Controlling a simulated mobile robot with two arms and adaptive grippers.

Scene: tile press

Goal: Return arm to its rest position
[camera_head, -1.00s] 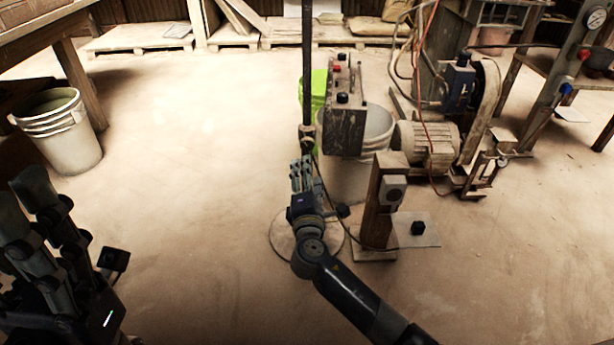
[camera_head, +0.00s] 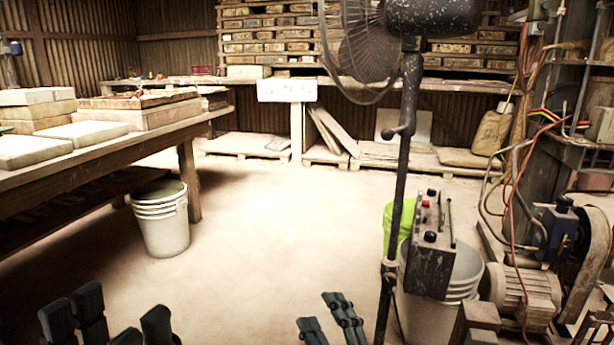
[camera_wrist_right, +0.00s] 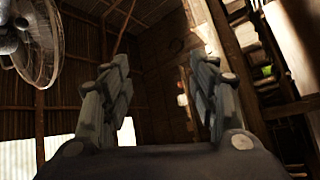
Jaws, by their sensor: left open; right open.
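My left gripper (camera_head: 112,318) shows at the bottom left of the head view, its dark fingers pointing up and spread apart with nothing between them. My right gripper (camera_head: 330,318) shows at the bottom centre, just left of the fan's pole, with only its fingers in the picture. In the right wrist view the right gripper (camera_wrist_right: 160,95) is open and empty, its two fingers apart and pointing up towards the roof. Both arms behind the grippers are out of the head view.
A pedestal fan (camera_head: 408,90) stands close to my right gripper. Beside its pole are a control box (camera_head: 430,265), a green bucket (camera_head: 398,225) and a motor (camera_head: 525,290). A white bucket (camera_head: 162,225) stands by the left table (camera_head: 190,130). The middle floor is clear.

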